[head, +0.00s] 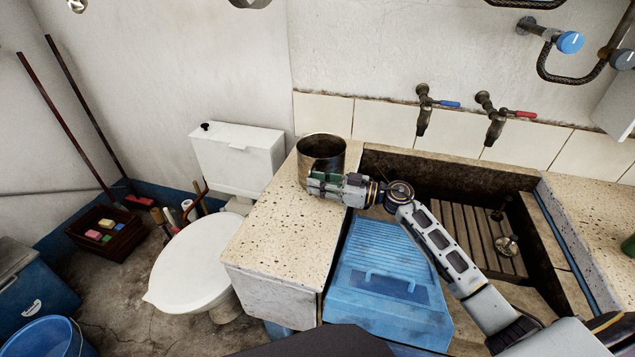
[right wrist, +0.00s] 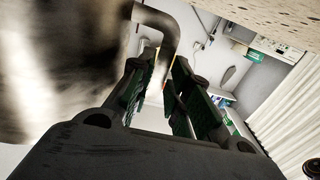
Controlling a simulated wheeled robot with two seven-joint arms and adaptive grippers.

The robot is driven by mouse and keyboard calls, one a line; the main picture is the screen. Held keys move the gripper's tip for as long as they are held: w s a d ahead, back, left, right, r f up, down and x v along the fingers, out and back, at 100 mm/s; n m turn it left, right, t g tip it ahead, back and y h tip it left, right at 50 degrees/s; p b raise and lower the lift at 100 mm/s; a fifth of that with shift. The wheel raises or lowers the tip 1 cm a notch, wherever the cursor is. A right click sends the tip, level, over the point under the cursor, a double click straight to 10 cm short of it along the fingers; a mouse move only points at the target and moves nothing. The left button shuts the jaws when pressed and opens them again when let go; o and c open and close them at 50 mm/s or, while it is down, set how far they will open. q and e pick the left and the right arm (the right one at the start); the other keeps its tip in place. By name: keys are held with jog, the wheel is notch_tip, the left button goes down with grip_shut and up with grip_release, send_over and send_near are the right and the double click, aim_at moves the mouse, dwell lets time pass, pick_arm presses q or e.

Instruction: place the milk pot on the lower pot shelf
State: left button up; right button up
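The milk pot (head: 321,150) is a dull metal, open-topped pot standing on the speckled stone ledge left of the trough. My right gripper (head: 318,184) is at its near side, lying level just above the ledge. In the right wrist view the pot's side (right wrist: 60,60) fills the left, and its bent handle (right wrist: 168,30) comes down at the gap between my right fingers (right wrist: 165,75). The fingers stand apart; I see no clear grip on the handle. My left gripper is not in view. I cannot make out the lower pot shelf in either view.
The stone trough (head: 450,180) with a ribbed washboard lies to the right, under two taps (head: 424,108). A blue plastic box (head: 385,290) stands in front of it. A white toilet (head: 195,265) is left of the ledge. The ledge's front part (head: 280,240) is clear.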

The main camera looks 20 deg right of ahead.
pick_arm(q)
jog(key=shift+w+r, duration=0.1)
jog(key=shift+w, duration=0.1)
pick_arm(e)
jog(key=shift+r, duration=0.1)
jog(key=shift+r, duration=0.1)
jog(key=shift+s+d, duration=0.2)
jog(key=shift+d, duration=0.05)
jog(key=v, duration=0.4)
jog(key=shift+s+d, duration=0.15)
jog(key=shift+d, duration=0.15)
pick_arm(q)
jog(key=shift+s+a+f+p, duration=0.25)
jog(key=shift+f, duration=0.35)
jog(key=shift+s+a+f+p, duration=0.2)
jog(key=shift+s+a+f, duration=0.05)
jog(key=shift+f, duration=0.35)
pick_arm(e)
jog(key=shift+v, duration=3.35)
jog(key=shift+s, duration=0.1)
jog(key=shift+o, duration=0.5)
